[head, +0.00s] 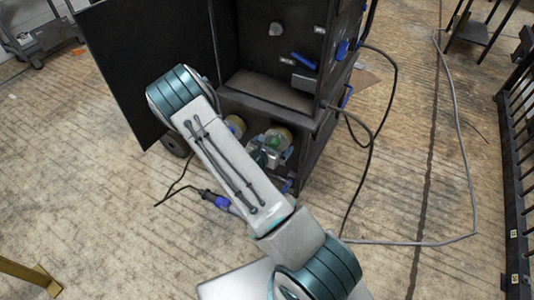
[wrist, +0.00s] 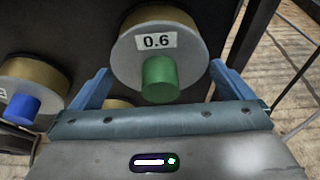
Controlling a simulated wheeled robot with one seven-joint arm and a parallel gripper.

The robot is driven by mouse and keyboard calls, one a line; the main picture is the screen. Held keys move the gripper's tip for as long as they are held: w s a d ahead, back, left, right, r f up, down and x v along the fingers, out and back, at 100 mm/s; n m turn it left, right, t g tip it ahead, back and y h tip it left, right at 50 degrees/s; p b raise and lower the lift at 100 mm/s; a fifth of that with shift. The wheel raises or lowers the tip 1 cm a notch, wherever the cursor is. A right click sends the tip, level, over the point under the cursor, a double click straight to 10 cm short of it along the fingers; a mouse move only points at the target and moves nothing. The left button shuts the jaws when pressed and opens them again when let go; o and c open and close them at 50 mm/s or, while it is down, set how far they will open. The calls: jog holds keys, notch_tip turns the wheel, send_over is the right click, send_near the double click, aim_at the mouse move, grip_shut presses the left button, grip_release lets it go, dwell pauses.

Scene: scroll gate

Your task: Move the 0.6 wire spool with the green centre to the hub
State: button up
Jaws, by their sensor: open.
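The 0.6 wire spool (wrist: 190,45) has a pale grey face, a white label and a tan rim. Its green centre (wrist: 160,80) sticks out towards my wrist camera. My gripper (wrist: 159,67) is open, one blue finger to each side of the spool's lower part. I cannot tell whether the fingers touch it. In the head view my gripper (head: 268,152) is at the lower opening of the black cabinet, partly hidden by my arm. I cannot identify the hub for certain; a pale round knob (head: 276,29) shows in the upper compartment.
A spool with a blue centre (wrist: 24,107) is at the left, and part of another tan spool shows low between the fingers. The black cabinet (head: 245,88) has an open door (head: 150,60) at left. Cables (head: 385,120) hang at its right. The floor at right is mostly clear.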

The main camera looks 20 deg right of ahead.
jog(key=shift+x, duration=1.4)
jog(key=shift+c, duration=0.3)
jog(key=c, duration=1.5)
jog(key=o, duration=0.8)
jog(key=shift+c, duration=0.2)
jog(key=shift+w+r, duration=0.1)
jog(key=shift+r, duration=0.05)
jog(key=c, duration=0.4)
jog(key=shift+s+a, duration=0.25)
jog(key=shift+a, duration=0.05)
jog(key=shift+s+a+p, duration=0.15)
jog(key=shift+s+a, duration=1)
jog(key=shift+a, duration=0.3)
jog(key=shift+s+a+p, duration=0.15)
jog(key=shift+s+a, duration=0.95)
jog(key=shift+a, duration=0.35)
